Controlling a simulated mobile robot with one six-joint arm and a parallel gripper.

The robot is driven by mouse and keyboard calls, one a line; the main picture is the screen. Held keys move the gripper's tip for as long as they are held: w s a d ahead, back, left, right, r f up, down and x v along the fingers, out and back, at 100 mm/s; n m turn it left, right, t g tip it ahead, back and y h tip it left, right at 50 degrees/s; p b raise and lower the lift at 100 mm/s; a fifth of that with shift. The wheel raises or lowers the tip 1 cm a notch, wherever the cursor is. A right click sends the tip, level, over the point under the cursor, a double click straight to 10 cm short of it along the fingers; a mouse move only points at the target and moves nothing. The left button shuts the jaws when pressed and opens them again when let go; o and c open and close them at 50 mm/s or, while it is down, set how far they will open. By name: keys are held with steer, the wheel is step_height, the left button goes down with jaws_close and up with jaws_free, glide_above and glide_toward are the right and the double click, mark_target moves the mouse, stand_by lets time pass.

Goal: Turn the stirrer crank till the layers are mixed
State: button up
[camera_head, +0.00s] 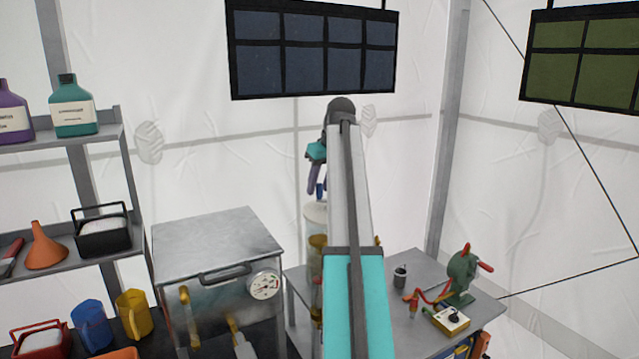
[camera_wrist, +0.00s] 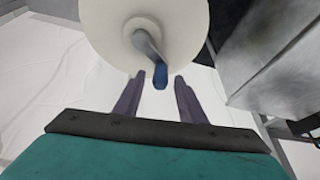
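The stirrer crank in the wrist view is a grey metal arm (camera_wrist: 147,45) with a blue handle (camera_wrist: 161,77), on a round whitish lid (camera_wrist: 110,30). In the head view the blue handle (camera_head: 320,190) shows small above the vessel's pale lid (camera_head: 314,212). My gripper (camera_wrist: 160,78) has its two dark purple fingers apart, with the handle between or just beyond the tips and a gap on each side. It also shows in the head view (camera_head: 314,188). The vessel (camera_head: 316,262) is mostly hidden behind my arm, and its layers cannot be made out.
A metal box with a gauge (camera_head: 264,285) stands left of the vessel. A bench at right (camera_head: 425,268) holds a dark cup (camera_head: 400,277) and a green hand-cranked device (camera_head: 462,273). A shelf (camera_head: 100,135) with bottles is at far left. Dark panels (camera_head: 313,50) hang above.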

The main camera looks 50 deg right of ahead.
steer(key=shift+f, duration=0.2)
jaws_close()
steer(key=shift+w+d, duration=0.1)
steer(key=shift+w, duration=0.05)
